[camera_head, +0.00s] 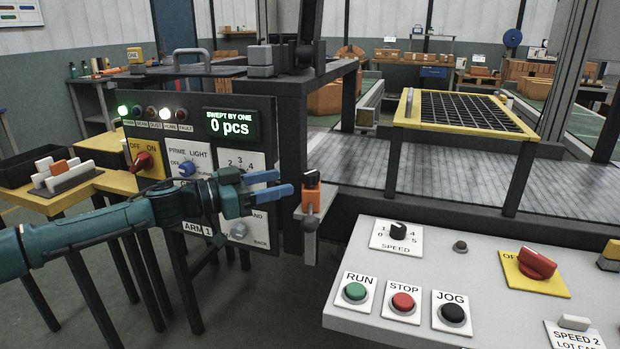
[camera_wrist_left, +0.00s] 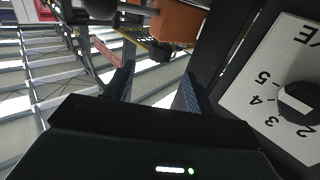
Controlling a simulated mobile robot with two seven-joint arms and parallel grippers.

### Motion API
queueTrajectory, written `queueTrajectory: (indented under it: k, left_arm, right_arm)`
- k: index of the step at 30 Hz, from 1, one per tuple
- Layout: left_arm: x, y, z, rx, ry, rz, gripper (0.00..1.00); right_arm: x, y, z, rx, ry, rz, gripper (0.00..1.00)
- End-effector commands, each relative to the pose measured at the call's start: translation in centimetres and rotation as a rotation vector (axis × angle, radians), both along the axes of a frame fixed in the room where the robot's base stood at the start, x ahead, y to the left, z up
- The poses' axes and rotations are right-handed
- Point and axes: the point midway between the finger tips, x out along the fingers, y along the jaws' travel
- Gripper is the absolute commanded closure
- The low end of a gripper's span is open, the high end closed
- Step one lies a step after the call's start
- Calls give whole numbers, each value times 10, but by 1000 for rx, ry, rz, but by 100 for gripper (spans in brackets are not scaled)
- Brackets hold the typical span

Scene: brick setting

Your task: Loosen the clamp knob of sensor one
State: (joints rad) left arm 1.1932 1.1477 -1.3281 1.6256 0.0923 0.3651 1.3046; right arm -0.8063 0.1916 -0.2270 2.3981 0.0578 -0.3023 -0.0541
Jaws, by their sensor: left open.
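An orange sensor block (camera_head: 311,199) with a black top stands on a small grey bracket at the right edge of the control panel. A small knob-like part (camera_head: 310,222) shows low on its front; I cannot tell for sure that it is the clamp knob. My left gripper (camera_head: 286,183) is open and empty, just left of the block, its fingers pointing at it with a gap between. In the left wrist view an orange block (camera_wrist_left: 180,20) lies beyond the open fingers, with a dark round part (camera_wrist_left: 160,52) at its lower edge. My right gripper is out of view.
The dark panel (camera_head: 262,215) with lamps, dials and a "0 pcs" display stands close behind my left gripper. A white console (camera_head: 380,320) with RUN, STOP and JOG buttons is at front right. A grey slatted conveyor (camera_head: 400,175) runs behind the block.

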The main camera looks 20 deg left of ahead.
Motion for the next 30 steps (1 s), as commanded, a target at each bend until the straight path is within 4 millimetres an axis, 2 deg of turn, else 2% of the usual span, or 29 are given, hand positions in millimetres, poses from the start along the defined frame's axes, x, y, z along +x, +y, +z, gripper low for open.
queueTrajectory:
  k: [1,6,12,24,30]
  left_arm:
    - [9,-10,0,-2,-3,-4,45]
    - [32,-35,0,-1,-2,-2,45]
    - [49,-52,-1,1,-2,0,45]
    - [54,-58,0,1,-1,1,45]
    - [54,-58,0,1,-1,1,60]
  right_arm:
    - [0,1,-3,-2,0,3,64]
    - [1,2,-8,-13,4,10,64]
    - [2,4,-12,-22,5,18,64]
    - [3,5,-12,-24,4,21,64]
    - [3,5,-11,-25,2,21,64]
